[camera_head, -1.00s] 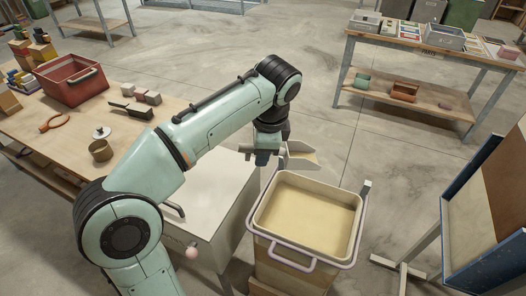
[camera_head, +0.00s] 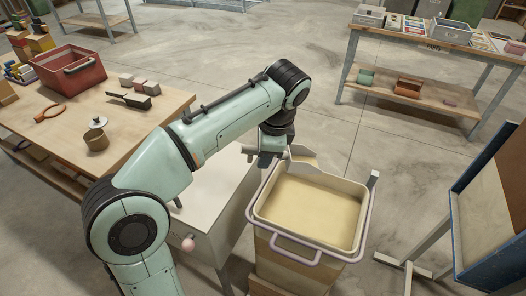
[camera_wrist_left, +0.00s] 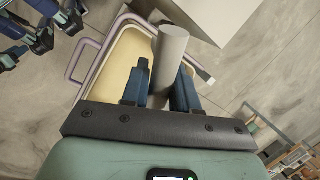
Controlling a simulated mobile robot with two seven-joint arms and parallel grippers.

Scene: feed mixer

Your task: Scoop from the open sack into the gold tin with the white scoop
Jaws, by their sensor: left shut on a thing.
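My left gripper (camera_head: 264,160) is shut on the handle of the white scoop (camera_head: 304,159). The grey cylindrical handle (camera_wrist_left: 170,55) stands between the fingers in the left wrist view. The scoop is at the far left rim of an open, handled container (camera_head: 285,236) with pale yellow feed (camera_head: 310,212); this seems to be the open sack. The scoop's lower part and contents are hidden. The gold tin (camera_head: 96,140) stands open on the wooden table at left.
A pale lid (camera_head: 97,122) lies behind the tin. The wooden table (camera_head: 60,155) also holds a red crate (camera_head: 68,72), orange-handled tool (camera_head: 48,115) and small blocks. A white cabinet (camera_head: 215,200) stands between table and feed container. A blue-framed board (camera_head: 490,210) stands at right.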

